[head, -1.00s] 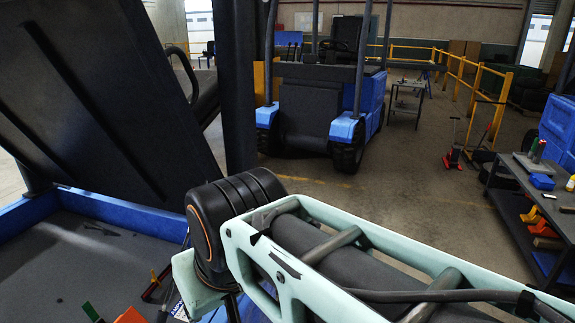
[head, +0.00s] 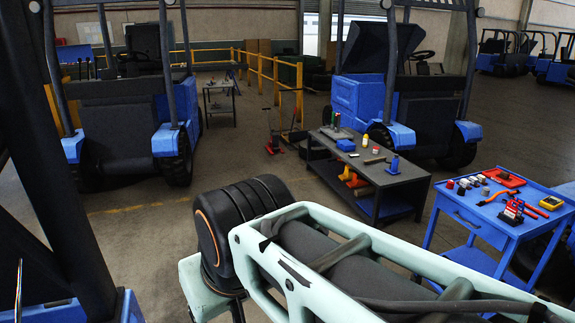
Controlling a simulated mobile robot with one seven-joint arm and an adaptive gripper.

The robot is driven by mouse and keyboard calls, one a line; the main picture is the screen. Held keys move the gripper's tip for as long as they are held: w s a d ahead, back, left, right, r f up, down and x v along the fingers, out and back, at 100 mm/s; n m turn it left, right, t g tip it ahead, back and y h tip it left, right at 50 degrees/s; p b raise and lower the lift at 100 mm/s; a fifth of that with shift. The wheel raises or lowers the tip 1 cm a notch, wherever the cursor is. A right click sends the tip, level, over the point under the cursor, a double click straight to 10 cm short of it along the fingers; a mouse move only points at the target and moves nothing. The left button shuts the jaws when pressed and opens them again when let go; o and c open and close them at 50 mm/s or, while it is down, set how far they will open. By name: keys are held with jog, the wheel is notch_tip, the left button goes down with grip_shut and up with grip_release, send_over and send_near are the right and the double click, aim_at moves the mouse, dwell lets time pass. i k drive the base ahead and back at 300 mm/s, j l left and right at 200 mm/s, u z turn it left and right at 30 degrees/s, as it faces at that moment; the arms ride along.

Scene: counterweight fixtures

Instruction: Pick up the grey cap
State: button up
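No grey cap can be made out for certain. Several small grey, white and red pieces (head: 463,184) sit at the left part of the blue cart's top at the right; they are too small to tell whether one is the grey cap. My gripper is not in view. Only part of my pale green and black arm shows, across the bottom middle, in front of the blue cart's lower left side.
The blue cart (head: 472,216) also carries a red tray (head: 503,177), a yellow meter (head: 551,202) and red tools. A dark workbench (head: 405,173) with tools stands left of it. Blue forklifts (head: 361,97) stand behind. Open concrete floor lies at centre left.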

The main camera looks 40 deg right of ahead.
aim_at(485, 192)
jog(key=z, duration=2.5)
jog(key=i, duration=0.65)
jog(key=i+j+z, duration=0.1)
jog(key=i, duration=0.55)
jog(key=i+j, duration=0.15)
jog(key=i, duration=0.5)
jog(key=i+j+z, duration=0.15)
jog(key=i, duration=0.55)
